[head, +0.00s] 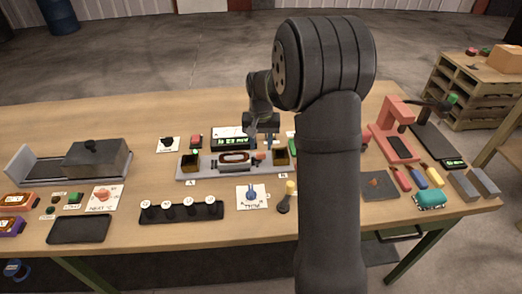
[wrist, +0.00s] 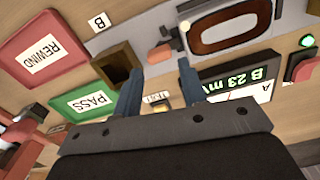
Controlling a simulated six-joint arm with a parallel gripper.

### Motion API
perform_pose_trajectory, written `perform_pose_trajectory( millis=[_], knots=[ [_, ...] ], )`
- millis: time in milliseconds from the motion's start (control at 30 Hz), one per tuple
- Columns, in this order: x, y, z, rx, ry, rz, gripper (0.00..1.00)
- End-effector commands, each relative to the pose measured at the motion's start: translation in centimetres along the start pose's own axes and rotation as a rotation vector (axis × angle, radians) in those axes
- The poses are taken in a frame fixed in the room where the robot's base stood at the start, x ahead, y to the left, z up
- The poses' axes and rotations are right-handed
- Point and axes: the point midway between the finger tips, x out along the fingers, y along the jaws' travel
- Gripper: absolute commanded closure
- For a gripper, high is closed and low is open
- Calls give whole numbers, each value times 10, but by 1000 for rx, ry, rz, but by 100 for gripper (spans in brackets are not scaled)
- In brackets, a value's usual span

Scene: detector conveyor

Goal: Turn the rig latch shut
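The rig (head: 211,174) is a long grey base with a dark square well at each end and a framed oval coil in the middle. The coil (wrist: 228,28) shows at the top of the wrist view. A small salmon-coloured piece (wrist: 160,53), probably the latch, sits between the coil and the well near label B (wrist: 118,65); the same piece shows small in the head view (head: 260,155). My gripper (wrist: 158,78) is open, its two fingers apart with nothing between them. In the head view my gripper (head: 262,140) is above the rig's right part, close to the salmon piece. Contact cannot be told.
A display (wrist: 235,88) reading "B 23 mV" stands behind the rig. Green PASS (wrist: 90,102) and red REWIND (wrist: 42,55) trays lie beside well B. A black rack (head: 182,213) with several white-topped pieces lies in front. A red stand (head: 392,125) is at right.

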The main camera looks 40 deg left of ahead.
Motion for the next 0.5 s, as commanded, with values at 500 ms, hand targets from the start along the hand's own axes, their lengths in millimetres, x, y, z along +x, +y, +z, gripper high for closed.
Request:
perform_pose_trajectory(
  millis=[500],
  knots=[
    [36,0,0,0,1,0,62]
  ],
)
